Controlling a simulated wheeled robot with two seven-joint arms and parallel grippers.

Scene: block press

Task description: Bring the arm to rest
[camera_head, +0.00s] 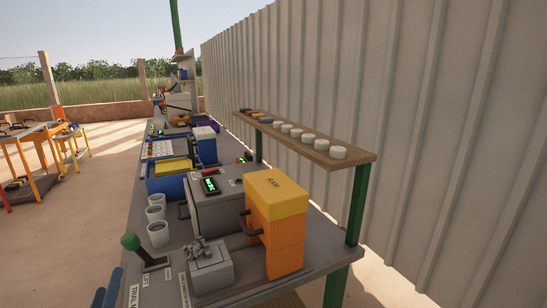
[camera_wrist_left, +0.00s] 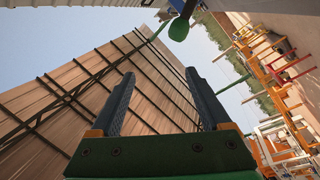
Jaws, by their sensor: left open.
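My left gripper (camera_head: 106,287) shows at the bottom left of the head view, only its blue finger ends in sight, just short of the bench's near left edge. In the left wrist view its two dark blue fingers (camera_wrist_left: 160,88) stand wide apart with nothing between them. A lever with a green knob (camera_head: 130,242) stands on the bench, a little beyond the fingers and apart from them. A green knob also shows in the left wrist view (camera_wrist_left: 178,29), beyond the fingertips. My right gripper is in neither view.
The grey bench (camera_head: 220,299) holds a grey block (camera_head: 211,270), an orange press with a yellow top (camera_head: 276,195), white cups (camera_head: 158,233) and a blue bin (camera_head: 165,187). A wooden shelf (camera_head: 355,158) with white discs runs along the right. Open floor (camera_head: 85,220) lies left.

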